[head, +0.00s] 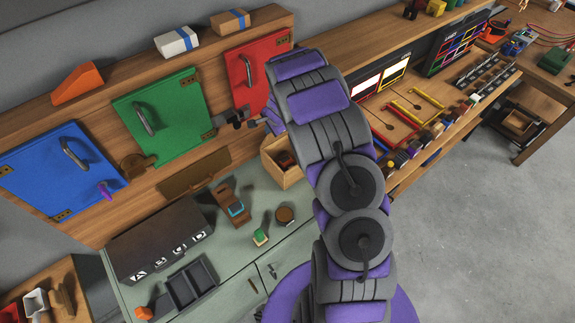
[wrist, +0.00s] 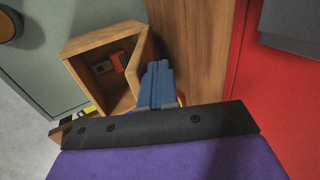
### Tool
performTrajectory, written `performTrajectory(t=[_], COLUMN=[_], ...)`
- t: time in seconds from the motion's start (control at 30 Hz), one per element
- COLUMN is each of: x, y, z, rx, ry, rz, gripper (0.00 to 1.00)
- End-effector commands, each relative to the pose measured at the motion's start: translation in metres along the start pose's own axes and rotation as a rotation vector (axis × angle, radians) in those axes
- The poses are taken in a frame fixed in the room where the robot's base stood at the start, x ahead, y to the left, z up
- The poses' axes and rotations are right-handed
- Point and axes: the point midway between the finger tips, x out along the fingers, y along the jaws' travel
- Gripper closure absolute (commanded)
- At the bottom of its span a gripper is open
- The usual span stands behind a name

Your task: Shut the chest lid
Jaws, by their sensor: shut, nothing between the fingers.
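No part is clearly recognisable as a chest lid. A light wooden box (head: 284,176) stands against the wooden panel, partly behind my arm, with its open side showing. The same open box (wrist: 92,48) is at the left of the wrist view, with small red-orange and grey things (wrist: 122,62) inside. A dark closed box (head: 160,240) with white marks on its front stands on the green counter. My gripper (wrist: 157,82) is shut and empty, its blue fingers together in front of the box's right side. I cannot tell whether they touch it.
Blue (head: 62,170), green (head: 165,118) and red (head: 257,68) doors line the wooden panel. A dark tray (head: 190,285) and several small objects are on the counter (head: 235,262). Grey floor (head: 480,230) is clear at right.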

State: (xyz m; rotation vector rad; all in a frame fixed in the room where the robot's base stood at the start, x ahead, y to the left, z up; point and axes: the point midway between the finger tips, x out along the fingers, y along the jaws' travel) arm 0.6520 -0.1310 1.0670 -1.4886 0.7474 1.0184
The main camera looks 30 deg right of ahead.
Motion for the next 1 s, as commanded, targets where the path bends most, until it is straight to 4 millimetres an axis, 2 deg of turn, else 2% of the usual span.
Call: performTrajectory(t=[0.4,0.8,1.0], x=[0.001,0.000,0.002], y=[0.016,0.018,0.026], z=[0.000,0.000,0.000], rx=[0.000,-0.001,-0.001], ry=[0.001,0.000,0.001], rz=[-0.002,-0.001,0.000], gripper=[1.00,1.00,1.00])
